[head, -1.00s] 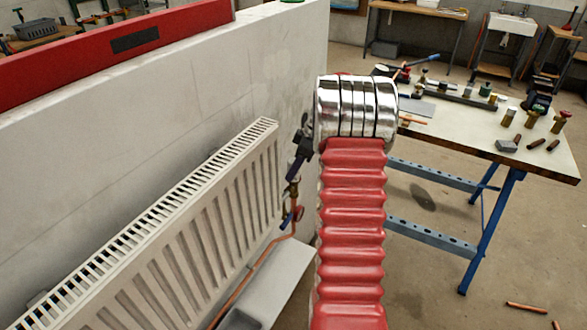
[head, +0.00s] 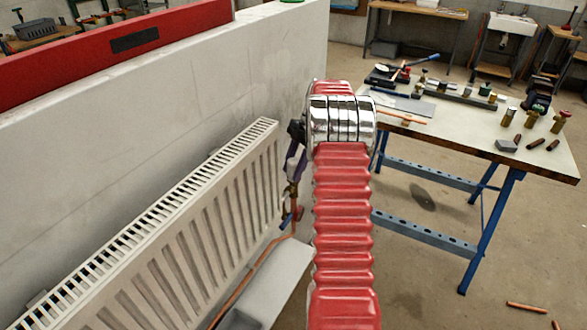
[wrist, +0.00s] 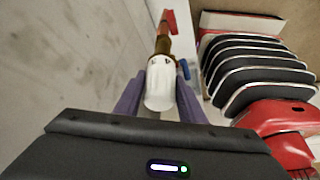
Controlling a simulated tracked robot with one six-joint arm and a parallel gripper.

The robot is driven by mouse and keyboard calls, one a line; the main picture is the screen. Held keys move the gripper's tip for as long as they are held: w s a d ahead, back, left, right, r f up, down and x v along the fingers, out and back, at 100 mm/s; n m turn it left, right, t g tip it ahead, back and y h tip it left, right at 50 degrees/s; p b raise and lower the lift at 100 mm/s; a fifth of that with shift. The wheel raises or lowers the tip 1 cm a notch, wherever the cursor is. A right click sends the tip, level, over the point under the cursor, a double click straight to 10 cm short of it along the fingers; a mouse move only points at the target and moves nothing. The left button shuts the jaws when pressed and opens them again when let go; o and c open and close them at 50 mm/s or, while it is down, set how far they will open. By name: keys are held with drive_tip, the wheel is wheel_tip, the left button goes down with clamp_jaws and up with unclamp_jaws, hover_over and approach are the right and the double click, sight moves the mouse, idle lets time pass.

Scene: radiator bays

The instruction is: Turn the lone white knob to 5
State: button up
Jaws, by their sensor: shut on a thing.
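The white knob (wrist: 159,88) sits on a brass valve at the radiator's end. In the wrist view it lies between the two purple fingers of my gripper (wrist: 159,98), which are shut on its sides. The knob is mostly hidden there. The brass valve (head: 293,190) shows just below the fingers.
The white radiator (head: 200,210) hangs on a pale wall (head: 200,100) to the left. Red and blue (wrist: 184,69) levers and a copper pipe (head: 245,280) are beside the valve. A workbench (head: 470,130) with fittings and tools stands to the right.

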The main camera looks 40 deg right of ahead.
drive_tip(key=shift+n, duration=0.3)
drive_tip(key=o, duration=1)
drive_tip(key=shift+o, duration=0.2)
drive_tip(key=shift+d+r, duration=0.1)
drive_tip(key=v, duration=1.3)
drive_tip(key=shift+r, duration=0.25)
drive_tip(key=shift+w, duration=0.15)
